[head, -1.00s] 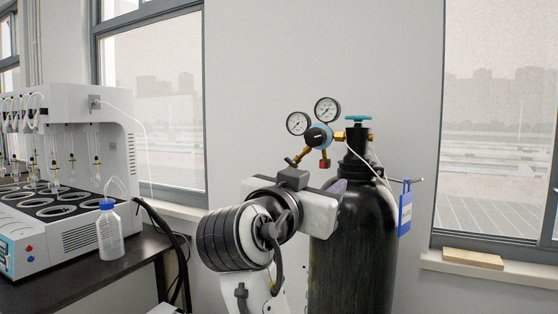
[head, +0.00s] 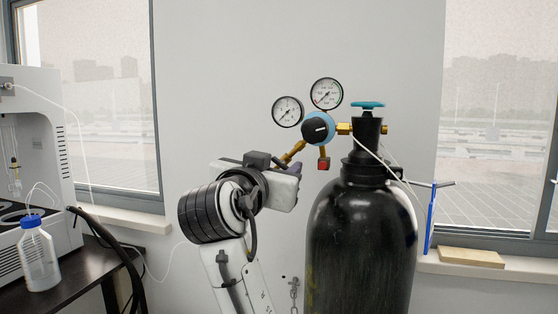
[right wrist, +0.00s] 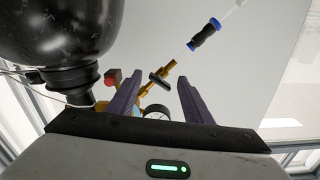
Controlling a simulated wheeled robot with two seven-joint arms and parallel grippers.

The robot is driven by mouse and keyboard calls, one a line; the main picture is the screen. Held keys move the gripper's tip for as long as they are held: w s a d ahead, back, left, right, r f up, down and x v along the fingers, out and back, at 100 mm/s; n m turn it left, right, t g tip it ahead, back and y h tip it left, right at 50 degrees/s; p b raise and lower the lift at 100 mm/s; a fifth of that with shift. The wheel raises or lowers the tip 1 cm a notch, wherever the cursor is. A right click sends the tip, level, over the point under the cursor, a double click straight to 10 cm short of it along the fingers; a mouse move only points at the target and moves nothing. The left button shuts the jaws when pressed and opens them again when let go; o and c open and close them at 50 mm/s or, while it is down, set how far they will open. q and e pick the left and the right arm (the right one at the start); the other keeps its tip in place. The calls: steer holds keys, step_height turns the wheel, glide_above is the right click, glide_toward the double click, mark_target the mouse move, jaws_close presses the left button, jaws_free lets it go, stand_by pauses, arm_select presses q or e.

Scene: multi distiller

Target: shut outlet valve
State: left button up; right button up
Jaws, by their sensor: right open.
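The black gas cylinder (head: 362,235) stands upright with a brass regulator and its blue-black knob (head: 318,128) on top. The outlet valve, a small black handle on a brass stem (right wrist: 160,78), shows in the right wrist view beyond and between my fingertips. In the head view the brass outlet arm (head: 293,152) slants down left, and my gripper hides its lower end. My right gripper (head: 295,169) is just below and left of the regulator; its open fingers show in the right wrist view (right wrist: 159,86), with nothing visibly held. My left gripper is not in view.
Two gauges (head: 326,94) and a teal cylinder handwheel (head: 367,105) sit above. A red-ended fitting (head: 324,164) hangs close to my gripper. A blue-ended hose connector (right wrist: 205,34) shows beyond the outlet. A bench with a bottle (head: 38,258) stands at left.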

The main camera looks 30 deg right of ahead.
mark_target(279, 165)
steer(key=x, duration=0.3)
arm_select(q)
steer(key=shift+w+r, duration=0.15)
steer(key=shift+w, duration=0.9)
arm_select(e)
steer(key=shift+w+d, duration=0.1)
steer(key=shift+c, duration=0.3)
steer(key=c, duration=0.9)
steer(key=shift+f+m+b, duration=0.15)
steer(key=shift+m+b, duration=0.35)
steer(key=shift+b, duration=0.05)
steer(key=shift+m, duration=0.3)
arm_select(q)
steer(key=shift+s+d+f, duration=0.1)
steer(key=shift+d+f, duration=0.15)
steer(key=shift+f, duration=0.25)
arm_select(e)
steer(key=shift+m, duration=0.3)
